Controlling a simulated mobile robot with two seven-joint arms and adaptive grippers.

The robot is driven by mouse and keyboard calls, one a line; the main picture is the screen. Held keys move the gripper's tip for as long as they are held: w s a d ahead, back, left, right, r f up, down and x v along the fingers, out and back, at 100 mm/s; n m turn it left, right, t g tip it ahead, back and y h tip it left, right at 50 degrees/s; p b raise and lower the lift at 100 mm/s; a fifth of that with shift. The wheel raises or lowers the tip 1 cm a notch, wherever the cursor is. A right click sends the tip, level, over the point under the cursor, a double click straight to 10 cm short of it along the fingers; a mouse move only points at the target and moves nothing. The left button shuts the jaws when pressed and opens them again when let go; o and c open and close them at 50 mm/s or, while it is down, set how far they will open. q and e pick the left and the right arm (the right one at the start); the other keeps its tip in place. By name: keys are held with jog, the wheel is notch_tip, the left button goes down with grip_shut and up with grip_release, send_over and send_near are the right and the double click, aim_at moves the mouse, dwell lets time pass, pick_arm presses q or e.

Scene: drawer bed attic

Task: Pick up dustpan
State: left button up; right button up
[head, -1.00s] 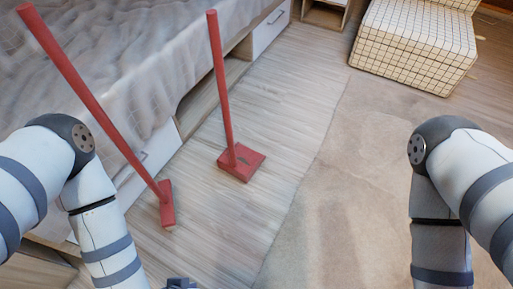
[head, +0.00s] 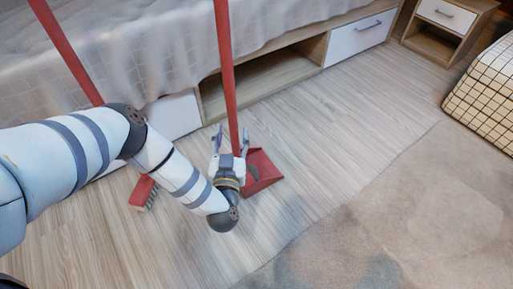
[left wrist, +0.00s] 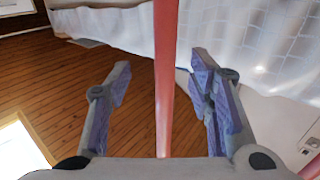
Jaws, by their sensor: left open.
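The red dustpan (head: 264,173) stands on the wood floor beside the bed, its long handle (head: 226,65) rising upright. My left gripper (head: 231,137) is at the lower part of this handle, just above the pan. In the left wrist view the red handle (left wrist: 166,110) runs between the two spread fingers of my left gripper (left wrist: 162,68), with a gap on each side. The left gripper is open and holds nothing. My right gripper is not in view.
A red broom (head: 143,193) leans against the bed, left of the dustpan and partly behind my left arm. The bed (head: 160,50) has drawers (head: 360,35) and an open compartment below. A nightstand (head: 447,25) and checkered seat (head: 488,95) are at right. Floor and rug (head: 400,215) are clear.

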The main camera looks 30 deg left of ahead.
aim_at(231, 116)
pick_arm(q)
jog(key=x, duration=0.2)
jog(key=b+x, duration=0.1)
jog(key=x, duration=0.2)
jog(key=b+x, duration=0.1)
jog(key=x, duration=0.2)
jog(key=shift+s+a+r, duration=0.15)
jog(key=shift+a+r, duration=0.15)
jog(key=shift+a, duration=0.15)
jog(key=shift+r, duration=0.1)
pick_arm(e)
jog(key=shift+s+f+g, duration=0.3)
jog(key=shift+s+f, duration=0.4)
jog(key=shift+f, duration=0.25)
pick_arm(q)
jog(key=shift+r, duration=0.1)
grip_shut()
